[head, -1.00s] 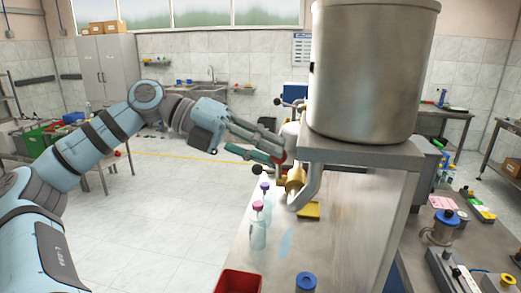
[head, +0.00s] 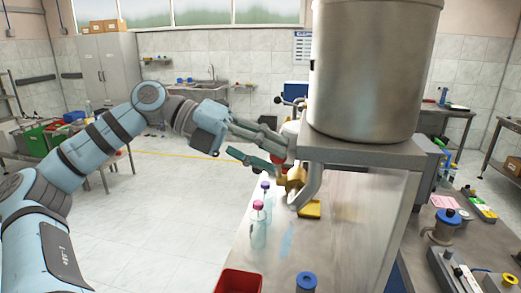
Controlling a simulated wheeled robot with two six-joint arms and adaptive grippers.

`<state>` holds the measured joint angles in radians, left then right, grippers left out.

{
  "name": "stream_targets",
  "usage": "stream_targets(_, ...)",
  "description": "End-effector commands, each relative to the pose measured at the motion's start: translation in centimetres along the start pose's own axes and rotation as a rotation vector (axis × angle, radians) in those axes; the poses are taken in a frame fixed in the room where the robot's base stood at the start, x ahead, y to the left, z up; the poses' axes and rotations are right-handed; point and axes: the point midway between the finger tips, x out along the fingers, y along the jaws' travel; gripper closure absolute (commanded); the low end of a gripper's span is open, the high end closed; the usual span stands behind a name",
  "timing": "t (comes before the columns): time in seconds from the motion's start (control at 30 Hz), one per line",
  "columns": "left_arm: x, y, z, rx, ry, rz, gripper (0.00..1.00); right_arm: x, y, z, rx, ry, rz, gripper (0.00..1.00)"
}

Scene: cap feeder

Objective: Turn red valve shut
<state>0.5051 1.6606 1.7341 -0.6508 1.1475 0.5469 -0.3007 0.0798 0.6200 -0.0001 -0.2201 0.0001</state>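A red valve handle (head: 279,159) is at the near left of the metal stand, by a brass fitting (head: 296,178) on a bent pipe (head: 312,186). Only a small part of the red shows; my fingers and the stand's edge hide the rest. My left gripper (head: 282,160) reaches in from the left with its two fingers apart, one above and one below the red handle. I cannot tell whether the fingers touch it. My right gripper is not in view.
A big steel tank (head: 372,75) sits on the stand (head: 360,152) just right of the gripper.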

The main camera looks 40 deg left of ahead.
Motion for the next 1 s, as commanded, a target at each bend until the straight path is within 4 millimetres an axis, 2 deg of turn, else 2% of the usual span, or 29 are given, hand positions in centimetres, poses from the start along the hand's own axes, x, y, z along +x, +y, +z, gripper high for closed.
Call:
stream_targets(0.03, 0.0, 0.0, 0.0, 0.0, -0.001, 0.0, 0.53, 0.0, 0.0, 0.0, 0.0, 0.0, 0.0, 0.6)
stream_targets(0.13, -0.2, -0.1, 0.1, 0.0, -0.006, -0.002, 0.39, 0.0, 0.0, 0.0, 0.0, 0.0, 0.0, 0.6)
stream_targets(0.57, -0.7, -0.7, 0.3, -0.003, -0.004, 0.002, 0.39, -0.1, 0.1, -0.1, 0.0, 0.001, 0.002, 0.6)
stream_targets(0.67, -1.1, -1.7, 0.8, -0.005, -0.005, 0.006, 0.39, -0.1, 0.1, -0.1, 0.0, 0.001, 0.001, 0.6)
stream_targets(0.9, -3.2, -6.9, 2.8, 0.002, -0.011, 0.002, 0.39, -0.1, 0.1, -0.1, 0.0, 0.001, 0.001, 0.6)
stream_targets(1.0, -3.8, -8.2, 3.2, 0.0, -0.009, -0.001, 0.39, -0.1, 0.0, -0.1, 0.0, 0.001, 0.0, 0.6)
